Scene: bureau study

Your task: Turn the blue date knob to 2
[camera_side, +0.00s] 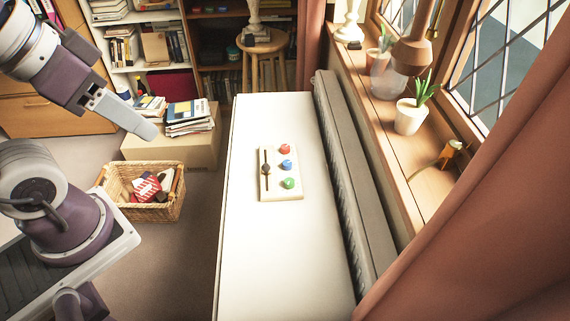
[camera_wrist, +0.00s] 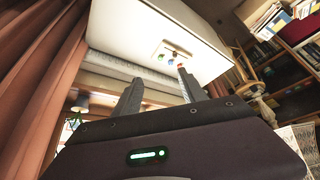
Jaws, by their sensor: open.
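A pale board (camera_side: 267,192) lies on the white table, with a red knob (camera_side: 285,149) at the far end, the blue knob (camera_side: 287,164) in the middle and a green knob (camera_side: 289,183) nearest. A dark slider (camera_side: 266,169) runs along its left side. The blue knob's setting is too small to read. My gripper (camera_side: 148,132) is raised at the upper left, well away from the board. In the wrist view my gripper (camera_wrist: 158,78) is open and empty, and the board (camera_wrist: 166,45) shows small beyond its fingers.
The white table (camera_side: 262,260) is otherwise clear. A grey radiator (camera_side: 345,180) runs along its right side, below a sill with a potted plant (camera_side: 410,116). A wicker basket (camera_side: 152,213) with several items and a box with books (camera_side: 190,112) stand left of the table.

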